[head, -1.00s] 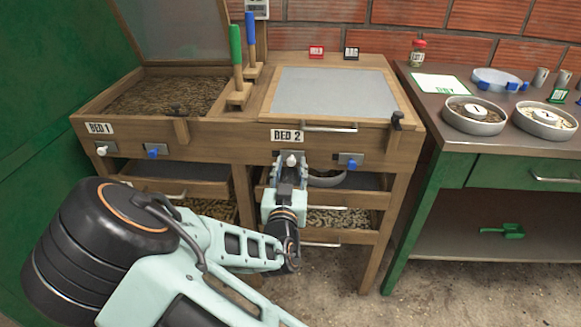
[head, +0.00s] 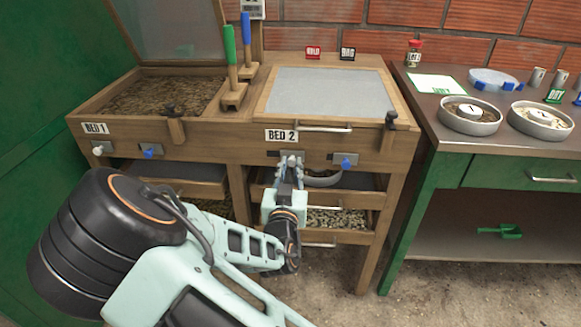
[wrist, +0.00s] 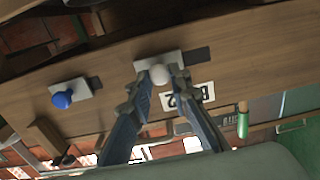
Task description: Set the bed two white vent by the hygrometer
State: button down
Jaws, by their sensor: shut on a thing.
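The bed two white vent knob (head: 291,158) is on the front board under the BED 2 label (head: 281,135). My gripper (head: 291,163) is shut on it from the front. The wrist view shows the white knob (wrist: 160,75) between the fingertips, on a pale slide plate (wrist: 148,66) with a dark slot (wrist: 197,55) beside it. In the head view the dark slot lies left of the knob. The hygrometer (head: 250,9) is a pale box on the post behind the beds, cut off by the top edge, so its reading is not legible.
A blue vent knob (head: 346,162) sits to the right on the same board. Bed 1 (head: 95,128) has its own white and blue knobs, and its lid is raised. Open drawers (head: 335,237) lie below my gripper. A green bench (head: 470,170) with dishes stands at right.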

jog(key=shift+d, duration=0.6)
jog(key=c, duration=1.8)
grip_release()
jog(key=s, duration=0.7)
jog(key=shift+s+a, duration=0.15)
jog(key=shift+s, duration=0.15)
